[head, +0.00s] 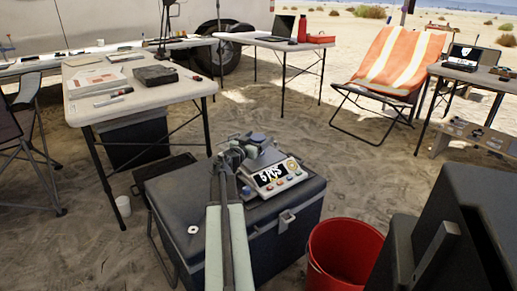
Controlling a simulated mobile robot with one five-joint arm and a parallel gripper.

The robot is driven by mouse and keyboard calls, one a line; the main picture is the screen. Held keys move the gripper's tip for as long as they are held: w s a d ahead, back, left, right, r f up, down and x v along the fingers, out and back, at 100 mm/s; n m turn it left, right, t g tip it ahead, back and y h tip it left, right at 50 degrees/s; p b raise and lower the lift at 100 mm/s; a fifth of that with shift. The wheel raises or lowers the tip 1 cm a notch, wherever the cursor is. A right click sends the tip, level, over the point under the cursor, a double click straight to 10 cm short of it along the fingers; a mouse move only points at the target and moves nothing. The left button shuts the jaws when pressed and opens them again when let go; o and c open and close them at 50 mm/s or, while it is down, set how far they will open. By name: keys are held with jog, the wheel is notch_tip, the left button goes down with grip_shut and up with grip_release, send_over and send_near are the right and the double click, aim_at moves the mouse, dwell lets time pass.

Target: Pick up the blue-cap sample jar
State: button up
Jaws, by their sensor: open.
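A small jar with a blue-grey cap (257,138) appears at the far end of the digital scale (274,178), on top of the dark cooler box (170,212). My gripper (246,146) is at the end of my arm, right beside the jar on its left. Its jaws are open. The jar's body is mostly hidden by the gripper and the scale, and I cannot tell whether the jaws are around it or touching it.
A red bucket (345,253) stands right of the cooler. A small pale ring (193,230) lies on the cooler's lid. A folding table (140,96) with papers and a dark box stands behind. An orange striped chair (400,62) is at the back right.

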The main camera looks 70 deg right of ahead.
jog(key=c, duration=1.6)
notch_tip(320, 180, up, 10)
jog(key=p, duration=1)
jog(key=shift+r, duration=0.1)
